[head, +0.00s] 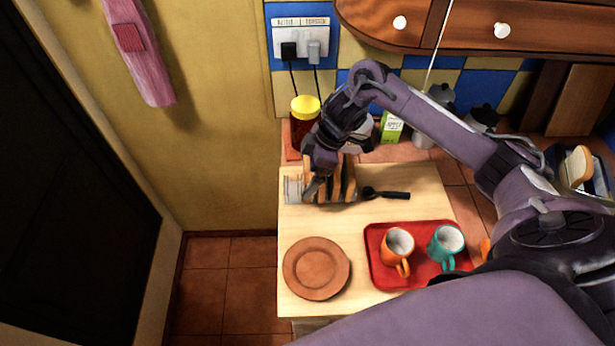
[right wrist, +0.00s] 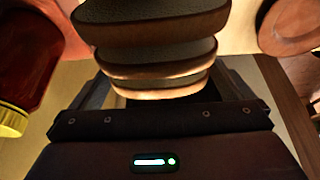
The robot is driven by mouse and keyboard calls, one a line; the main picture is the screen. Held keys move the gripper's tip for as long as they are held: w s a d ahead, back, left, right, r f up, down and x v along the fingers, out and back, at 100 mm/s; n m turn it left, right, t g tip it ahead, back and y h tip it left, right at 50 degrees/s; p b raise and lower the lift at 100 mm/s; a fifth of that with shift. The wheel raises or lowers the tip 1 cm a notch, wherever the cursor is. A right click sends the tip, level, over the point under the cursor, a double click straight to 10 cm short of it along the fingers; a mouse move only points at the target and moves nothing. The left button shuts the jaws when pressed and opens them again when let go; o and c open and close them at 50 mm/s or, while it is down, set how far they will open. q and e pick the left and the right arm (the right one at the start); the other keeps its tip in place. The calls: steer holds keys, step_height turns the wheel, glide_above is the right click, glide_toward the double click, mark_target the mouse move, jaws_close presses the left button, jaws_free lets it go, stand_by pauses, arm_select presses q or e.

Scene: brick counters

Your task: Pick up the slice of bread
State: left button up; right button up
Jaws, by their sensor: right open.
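Several brown-crusted slices of bread (head: 348,180) stand upright in a row in a rack (head: 293,190) on the light wooden board. My right gripper (head: 318,190) points down over the left part of this row and hides some of it. In the right wrist view the slices (right wrist: 155,65) show one behind another beyond the open jaws, roughly centred between the two fingers. I cannot tell whether a finger touches the bread. Another bread slice (head: 578,166) stands in what looks like a toaster at the right. My left gripper is not in view.
A red tray (head: 375,270) holds an orange mug (head: 397,248) and a teal mug (head: 445,243). A brown plate (head: 316,268) lies at front left. A dark-handled utensil (head: 388,194) lies right of the rack. A yellow-lidded jar (head: 305,108) stands behind, near the arm.

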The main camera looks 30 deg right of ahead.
steer(key=shift+x, duration=1.25)
steer(key=shift+w+f, duration=0.1)
steer(key=shift+f, duration=0.2)
steer(key=c, duration=0.6)
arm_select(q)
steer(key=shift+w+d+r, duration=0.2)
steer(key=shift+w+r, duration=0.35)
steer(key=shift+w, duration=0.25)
arm_select(e)
steer(key=shift+r, duration=0.15)
steer(key=shift+c, duration=0.4)
